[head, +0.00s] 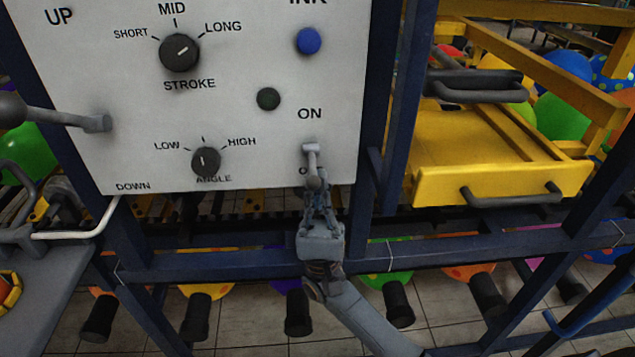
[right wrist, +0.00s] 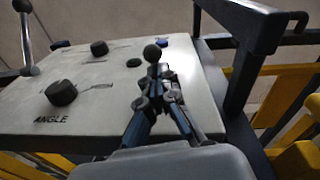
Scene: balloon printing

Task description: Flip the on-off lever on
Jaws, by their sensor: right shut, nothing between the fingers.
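The on-off lever (head: 312,163) is on the right part of the white control panel (head: 235,110), below the ON label. It hangs down and outward from its mount, its round knob over the partly hidden lower label. In the right wrist view the dark ball knob (right wrist: 152,53) shows just beyond the fingertips. My right gripper (head: 317,193) is shut and empty, right under the lever in the head view; its fingertips also show in the right wrist view (right wrist: 158,77). I cannot tell whether they touch the knob. My left gripper is not in view.
A larger lever (head: 75,119) is at left. A blue frame bar (head: 230,257) runs below; a yellow drawer (head: 490,180) is at right.

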